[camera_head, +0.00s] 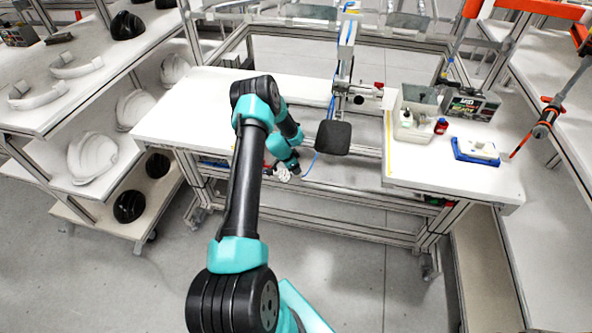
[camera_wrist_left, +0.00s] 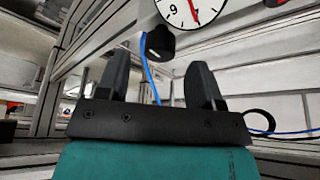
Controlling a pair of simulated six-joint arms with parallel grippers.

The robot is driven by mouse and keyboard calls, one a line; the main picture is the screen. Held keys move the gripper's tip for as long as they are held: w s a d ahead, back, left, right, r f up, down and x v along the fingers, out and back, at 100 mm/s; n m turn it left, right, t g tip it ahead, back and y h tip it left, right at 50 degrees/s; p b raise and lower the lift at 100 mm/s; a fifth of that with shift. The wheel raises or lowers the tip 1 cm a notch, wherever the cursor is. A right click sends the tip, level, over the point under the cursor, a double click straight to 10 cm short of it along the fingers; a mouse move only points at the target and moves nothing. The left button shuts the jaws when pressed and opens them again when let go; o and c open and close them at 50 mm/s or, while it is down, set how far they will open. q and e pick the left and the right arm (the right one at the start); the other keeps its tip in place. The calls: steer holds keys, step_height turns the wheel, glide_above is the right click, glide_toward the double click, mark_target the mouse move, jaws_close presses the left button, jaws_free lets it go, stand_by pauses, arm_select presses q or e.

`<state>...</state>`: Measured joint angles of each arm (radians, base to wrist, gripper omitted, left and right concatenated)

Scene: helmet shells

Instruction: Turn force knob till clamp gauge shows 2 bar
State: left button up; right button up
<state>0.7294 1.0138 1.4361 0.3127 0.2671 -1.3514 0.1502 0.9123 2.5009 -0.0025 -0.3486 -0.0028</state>
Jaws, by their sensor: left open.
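My left gripper (camera_head: 283,173) is low at the front edge of the workbench, left of the black pad, and small in the head view. In the left wrist view the gripper (camera_wrist_left: 159,64) is open, with nothing between its two black fingers. A black knob (camera_wrist_left: 160,43) with a white mark shows beyond the fingertips, roughly between them and apart from them. A round white gauge (camera_wrist_left: 181,14) with a red needle sits just above and right of the knob. Its top is cut off, so I cannot tell the reading. The clamp is not clearly identifiable. My right gripper is not in view.
The workbench (camera_head: 190,112) has a black pad (camera_head: 333,137) on a metal post at its middle. A clear bin (camera_head: 413,122) and a blue tray (camera_head: 474,150) stand at the right. Blue tubing (camera_wrist_left: 150,80) runs behind the fingers. Shelves with helmet shells (camera_head: 92,157) stand left.

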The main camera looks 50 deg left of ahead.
arm_select(q)
steer(key=shift+x, duration=1.65)
steer(key=shift+c, duration=0.2)
steer(key=c, duration=0.9)
steer(key=shift+d+n+y, duration=0.1)
steer(key=shift+n+y, duration=0.5)
steer(key=shift+n, duration=0.8)
steer(key=o, duration=0.9)
